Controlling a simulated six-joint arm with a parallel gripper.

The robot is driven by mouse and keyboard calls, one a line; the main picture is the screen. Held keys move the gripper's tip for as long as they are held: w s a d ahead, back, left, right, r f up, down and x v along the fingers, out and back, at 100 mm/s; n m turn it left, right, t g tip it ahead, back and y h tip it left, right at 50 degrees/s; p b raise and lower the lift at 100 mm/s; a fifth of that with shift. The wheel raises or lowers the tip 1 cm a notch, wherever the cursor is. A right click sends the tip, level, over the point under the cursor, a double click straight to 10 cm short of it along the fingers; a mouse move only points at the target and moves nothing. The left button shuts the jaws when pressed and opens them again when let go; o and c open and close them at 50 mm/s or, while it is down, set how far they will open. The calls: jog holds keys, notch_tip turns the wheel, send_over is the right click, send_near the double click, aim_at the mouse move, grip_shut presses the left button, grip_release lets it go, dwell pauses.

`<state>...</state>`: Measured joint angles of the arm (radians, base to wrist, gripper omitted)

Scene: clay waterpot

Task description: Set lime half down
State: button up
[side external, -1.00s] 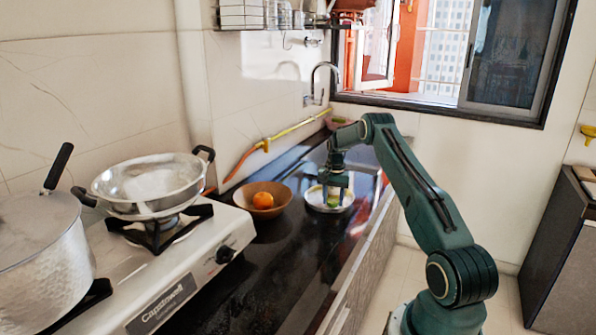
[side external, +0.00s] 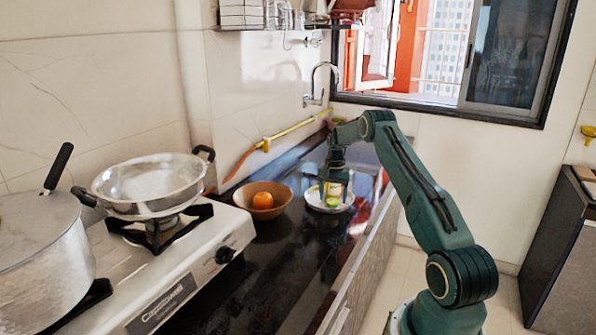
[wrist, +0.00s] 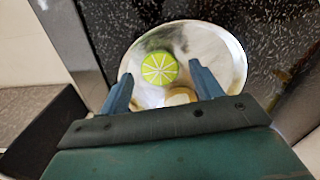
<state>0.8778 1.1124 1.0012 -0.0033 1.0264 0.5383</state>
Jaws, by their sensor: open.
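The lime half (wrist: 158,68) lies cut face up on a shiny round plate (wrist: 222,48), with green rind and pale segment lines. It also shows as a small green spot on the plate in the side view (side external: 332,201). My gripper (wrist: 160,77) is open. In the wrist view its two blue fingers stand apart, to the left and right of the lime half and a little nearer the camera, with nothing between them held. In the side view my gripper (side external: 335,184) is just above the plate. A small tan round thing (wrist: 180,96) lies beside the lime half, partly hidden by my gripper.
A brown bowl (side external: 278,208) holding an orange fruit (side external: 262,200) stands left of the plate. Further left is a white stove (side external: 200,262) with a steel pan (side external: 150,190) and a large pot (side external: 40,245). The dark counter (side external: 270,285) in front is clear.

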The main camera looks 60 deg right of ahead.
aim_at(333, 201)
notch_tip(333, 201, up, 11)
jog(key=shift+f, duration=0.15)
dwell(0.4)
dwell(0.4)
jog(key=a+r+n+t+h, duration=0.1)
jog(key=a+r+n, duration=0.3)
jog(key=a+r, duration=0.8)
jog(key=a+r+n+t, duration=0.1)
jog(key=a+r+n, duration=0.2)
jog(key=a+r, duration=0.85)
jog(key=s+a+n+t, duration=0.15)
jog(key=s+a, duration=0.25)
jog(key=a, duration=0.4)
jog(key=s+a+n, duration=0.3)
jog(key=s+a, duration=0.2)
jog(key=a, duration=0.3)
jog(key=s+a+f+n+t, duration=0.1)
jog(key=s+a+f+n, duration=0.1)
jog(key=s+a, duration=0.2)
jog(key=s+a+f+n+t+y, duration=0.1)
jog(key=s+a+f+n, duration=0.1)
jog(key=s, duration=0.7)
jog(key=a+f, duration=0.1)
jog(key=a, duration=0.1)
jog(key=shift+a+f+n, duration=0.3)
jog(key=shift+f+n, duration=0.05)
